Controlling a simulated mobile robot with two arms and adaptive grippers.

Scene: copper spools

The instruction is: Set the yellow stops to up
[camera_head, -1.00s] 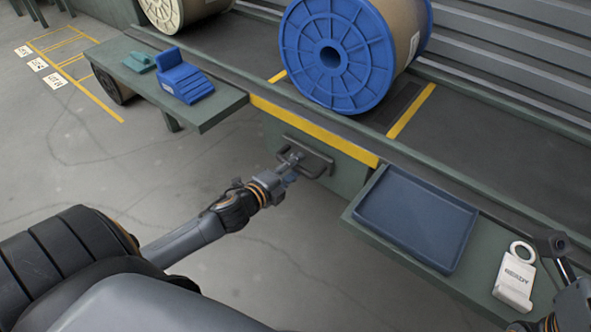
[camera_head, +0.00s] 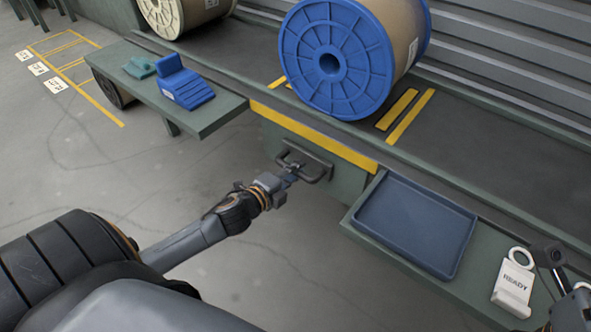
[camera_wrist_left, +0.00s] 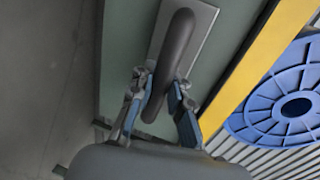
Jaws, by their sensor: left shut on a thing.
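My left gripper (camera_head: 291,172) is shut on a dark bar handle (camera_head: 317,163) on the green front panel below the yellow edge strip. In the left wrist view the blue-padded fingers of this gripper (camera_wrist_left: 160,88) stand on both sides of the handle (camera_wrist_left: 176,45). On the dark deck, a yellow stop (camera_head: 397,109) shows right of the blue spool (camera_head: 330,62), beside a yellow stripe (camera_head: 410,116). More yellow (camera_head: 277,83) shows left of the spool, partly hidden by it. My right gripper (camera_head: 550,256) is at the right edge; its jaws are unclear.
A blue tray (camera_head: 415,222) and a white READY tag (camera_head: 514,282) lie on the right shelf. A blue block-like item (camera_head: 182,83) and a teal one (camera_head: 139,67) lie on the left shelf. A cream spool (camera_head: 178,14) stands behind.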

